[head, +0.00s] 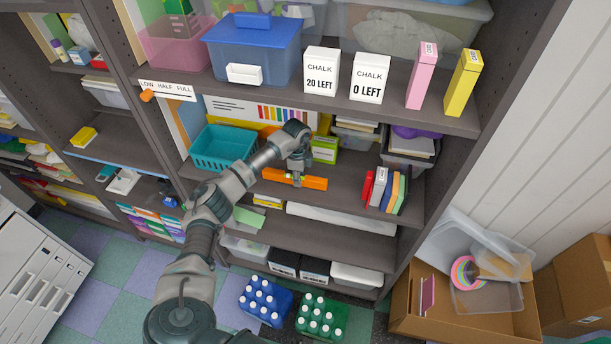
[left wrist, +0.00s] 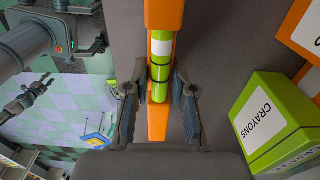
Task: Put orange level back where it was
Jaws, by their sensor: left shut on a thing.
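The orange level (head: 315,183) is a long orange bar at the middle shelf (head: 345,190), near its front edge. My left gripper (head: 296,180) reaches down over its middle and is shut on it. In the left wrist view the level (left wrist: 163,14) runs up and down between the two fingers of my left gripper (left wrist: 159,105), with a green vial and a white band in its middle. Whether it touches the shelf cannot be told. A dark, small gripper shape, seemingly my right gripper (left wrist: 26,97), shows at the left of the left wrist view; its fingers are unclear.
A teal basket (head: 222,148) stands left of the level, a green crayons box (head: 325,149) behind it. Several upright books (head: 383,190) stand to its right. The upper shelf (head: 300,98) holds chalk boxes (head: 321,70) and a blue bin (head: 254,50). Bare shelf lies between level and books.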

